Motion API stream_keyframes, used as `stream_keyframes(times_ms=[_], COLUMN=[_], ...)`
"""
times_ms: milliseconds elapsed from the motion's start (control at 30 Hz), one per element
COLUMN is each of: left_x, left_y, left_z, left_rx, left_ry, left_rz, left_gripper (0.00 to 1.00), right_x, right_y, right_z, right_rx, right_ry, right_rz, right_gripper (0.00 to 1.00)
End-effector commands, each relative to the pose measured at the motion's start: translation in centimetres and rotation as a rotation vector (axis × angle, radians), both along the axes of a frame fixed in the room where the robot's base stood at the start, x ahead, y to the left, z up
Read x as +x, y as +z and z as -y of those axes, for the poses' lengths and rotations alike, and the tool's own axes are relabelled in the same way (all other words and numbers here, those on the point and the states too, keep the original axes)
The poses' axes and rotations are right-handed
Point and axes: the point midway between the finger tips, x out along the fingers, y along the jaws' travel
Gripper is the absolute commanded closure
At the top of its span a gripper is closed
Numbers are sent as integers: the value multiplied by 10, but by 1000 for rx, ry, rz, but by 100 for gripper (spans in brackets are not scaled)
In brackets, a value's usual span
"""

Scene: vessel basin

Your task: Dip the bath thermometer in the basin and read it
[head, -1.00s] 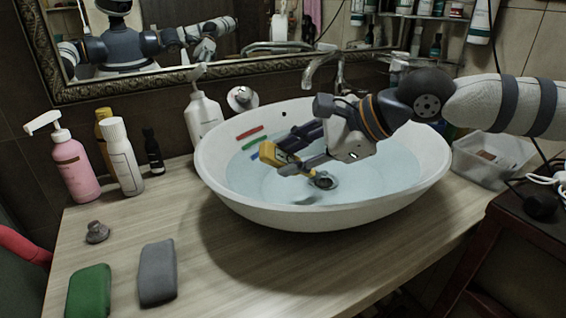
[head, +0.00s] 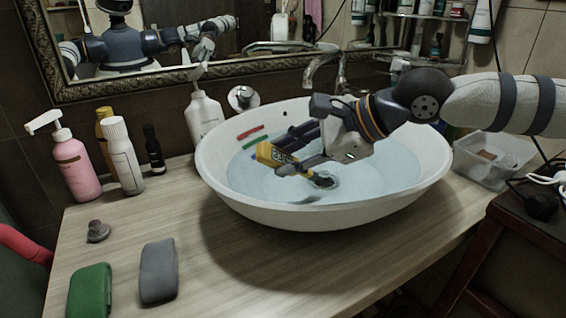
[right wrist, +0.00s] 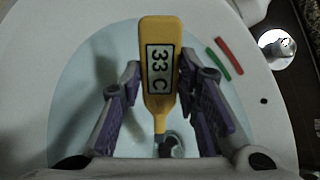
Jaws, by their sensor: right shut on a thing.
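The yellow bath thermometer (head: 264,152) is over the water in the white basin (head: 215,178). In the right wrist view the thermometer (right wrist: 158,95) shows a display reading "33 C", with its narrow stem end towards the drain. My right gripper (head: 290,158) reaches into the basin from the right, and its purple-padded fingers (right wrist: 160,75) are on both sides of the thermometer body, shut on it. Whether the stem tip is under the water is hard to tell.
A red strip (head: 250,132) and a green strip (head: 250,145) mark the basin's inner wall. The faucet (head: 340,75) stands behind. Bottles (head: 72,165) stand at the left, a green block (head: 90,290) and a grey block (head: 158,272) in front. A clear bin (head: 487,160) is right.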

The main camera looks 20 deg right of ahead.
Motion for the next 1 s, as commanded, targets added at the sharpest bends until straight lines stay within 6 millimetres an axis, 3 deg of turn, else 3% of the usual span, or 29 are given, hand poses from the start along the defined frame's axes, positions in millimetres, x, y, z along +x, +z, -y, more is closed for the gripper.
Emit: stream_keyframes(times_ms=[367,1000], left_x=[0,0], left_y=[0,0], left_z=[0,0], left_rx=[0,0], left_ry=[0,0], left_rz=[0,0], left_gripper=[85,85], right_x=[0,0], right_y=[0,0], right_z=[8,-3], right_rx=[0,1], right_ry=[0,-1], right_rz=[0,-1], right_gripper=[99,99])
